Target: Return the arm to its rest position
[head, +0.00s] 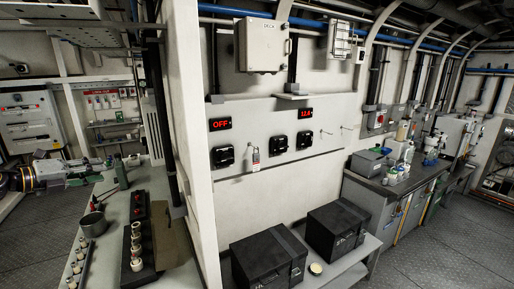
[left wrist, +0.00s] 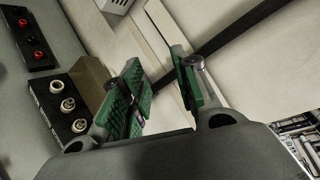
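My left gripper (head: 112,172) reaches in from the left in the head view, over the workbench on the left side. In the left wrist view its two green-padded fingers (left wrist: 158,66) stand apart with a gap between them. I see nothing clearly held in the gap; a dark part shows by the left finger, and I cannot tell what it is. My right gripper is in neither view.
Beyond are a wall panel (head: 277,110) and two black boxes (head: 268,262) on a low shelf.

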